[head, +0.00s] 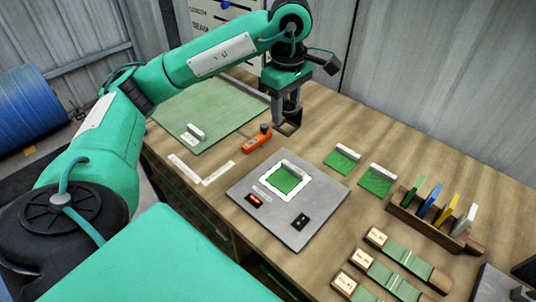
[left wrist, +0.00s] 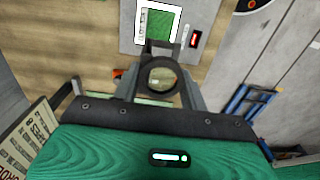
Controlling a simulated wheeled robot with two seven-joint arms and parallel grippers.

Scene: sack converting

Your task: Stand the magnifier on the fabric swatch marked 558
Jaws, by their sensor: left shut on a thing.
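My left gripper (head: 288,118) hangs above the far part of the table, behind the grey device. It is shut on the magnifier (left wrist: 161,76), a dark round lens frame seen between the fingers in the left wrist view. Green fabric swatches with white tags are in the head view: one (head: 285,181) on the grey device's white-framed square, and two on the bare wood, one (head: 341,160) nearer the gripper and one (head: 376,183) to its right. The tag numbers are too small to read. My right gripper is not in view.
An orange tool (head: 257,142) lies close to the gripper's left. The grey device (head: 250,212) has a red display.

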